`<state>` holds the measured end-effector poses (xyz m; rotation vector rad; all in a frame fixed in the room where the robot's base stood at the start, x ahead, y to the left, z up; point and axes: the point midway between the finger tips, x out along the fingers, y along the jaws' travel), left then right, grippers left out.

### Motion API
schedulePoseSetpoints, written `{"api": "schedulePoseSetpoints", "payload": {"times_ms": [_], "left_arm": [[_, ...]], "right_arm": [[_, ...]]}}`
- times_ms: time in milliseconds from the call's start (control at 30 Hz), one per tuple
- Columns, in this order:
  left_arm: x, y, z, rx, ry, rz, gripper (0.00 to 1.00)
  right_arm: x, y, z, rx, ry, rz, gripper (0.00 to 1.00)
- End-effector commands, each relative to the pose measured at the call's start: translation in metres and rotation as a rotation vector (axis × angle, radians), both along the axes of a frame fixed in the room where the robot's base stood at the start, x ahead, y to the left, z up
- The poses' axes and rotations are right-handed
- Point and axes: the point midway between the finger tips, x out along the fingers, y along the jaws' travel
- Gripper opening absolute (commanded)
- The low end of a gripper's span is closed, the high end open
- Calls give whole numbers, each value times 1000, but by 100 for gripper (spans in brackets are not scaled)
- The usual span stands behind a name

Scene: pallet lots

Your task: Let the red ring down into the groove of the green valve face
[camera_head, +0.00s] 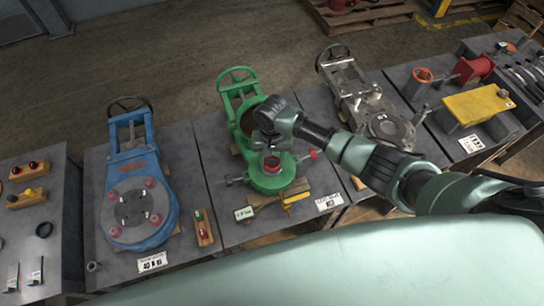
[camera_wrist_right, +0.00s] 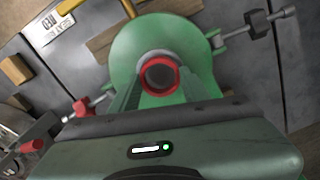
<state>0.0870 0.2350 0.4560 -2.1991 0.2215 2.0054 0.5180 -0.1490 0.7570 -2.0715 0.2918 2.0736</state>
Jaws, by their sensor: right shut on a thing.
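The red ring (camera_head: 271,162) is held over the green valve's round face (camera_head: 268,184). In the right wrist view the ring (camera_wrist_right: 176,74) sits in front of the grey-rimmed central opening (camera_wrist_right: 141,58), with the green face (camera_wrist_right: 187,38) around it. My right gripper (camera_head: 270,150) is shut on the ring, its fingers on either side of it in the wrist view. The ring overlaps the grey rim there; I cannot tell whether it touches the face or hangs just above. The groove is not clear. My left gripper is out of view.
A blue valve (camera_head: 140,205) stands to the left and a grey valve (camera_head: 372,112) to the right. A yellow gauge tool (camera_head: 296,197) and a white label (camera_head: 244,213) lie in front of the green valve.

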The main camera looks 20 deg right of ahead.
Motion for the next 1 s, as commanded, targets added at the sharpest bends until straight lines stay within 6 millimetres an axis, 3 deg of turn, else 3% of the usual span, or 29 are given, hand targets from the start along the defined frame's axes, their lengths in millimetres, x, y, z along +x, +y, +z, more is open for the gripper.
{"api": "schedulePoseSetpoints", "payload": {"times_ms": [1000], "left_arm": [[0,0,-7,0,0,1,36]], "right_arm": [[0,0,-16,1,0,-2,5]]}}
